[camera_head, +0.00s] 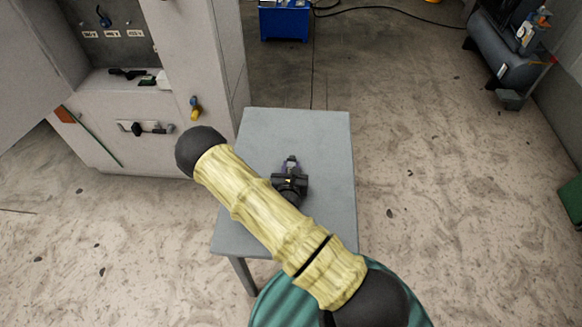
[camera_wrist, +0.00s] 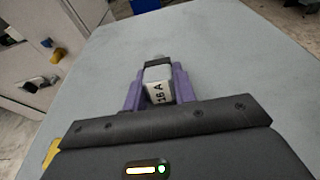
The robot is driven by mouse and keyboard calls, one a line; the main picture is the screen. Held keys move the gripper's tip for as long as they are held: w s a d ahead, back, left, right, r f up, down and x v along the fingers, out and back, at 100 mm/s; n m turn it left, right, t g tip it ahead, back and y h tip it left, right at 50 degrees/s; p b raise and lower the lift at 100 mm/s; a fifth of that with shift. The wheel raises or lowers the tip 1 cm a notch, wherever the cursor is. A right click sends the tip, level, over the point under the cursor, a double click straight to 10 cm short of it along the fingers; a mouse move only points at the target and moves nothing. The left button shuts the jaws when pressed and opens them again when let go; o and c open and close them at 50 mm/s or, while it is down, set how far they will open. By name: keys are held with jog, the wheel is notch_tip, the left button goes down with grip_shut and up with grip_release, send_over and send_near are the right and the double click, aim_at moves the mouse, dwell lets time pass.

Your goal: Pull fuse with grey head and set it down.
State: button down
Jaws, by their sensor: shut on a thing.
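The fuse (camera_wrist: 158,92) shows in the wrist view between my gripper's (camera_wrist: 158,80) two purple fingers. It has a white body marked "16 A" and a grey head. My gripper is shut on it. In the head view my gripper (camera_head: 291,163) is over the grey table (camera_head: 325,140), with the fuse too small to make out clearly. I cannot tell whether the fuse touches the tabletop.
A grey cabinet (camera_head: 205,60) stands left of the table, with labelled places and dark tools on its ledge. A blue box (camera_head: 284,22) is behind the table. A dark tank (camera_head: 505,55) stands at the far right. The tabletop looks otherwise clear.

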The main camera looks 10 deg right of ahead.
jog(key=c, duration=1.1)
grip_release()
jog(key=shift+o, duration=0.2)
jog(key=shift+s, duration=0.15)
jog(key=p+v, duration=0.4)
jog(key=v, duration=1.1)
jog(key=shift+s+a+r, duration=0.15)
jog(key=shift+s+r, duration=0.1)
jog(key=shift+s+a, duration=0.2)
jog(key=shift+s, duration=0.5)
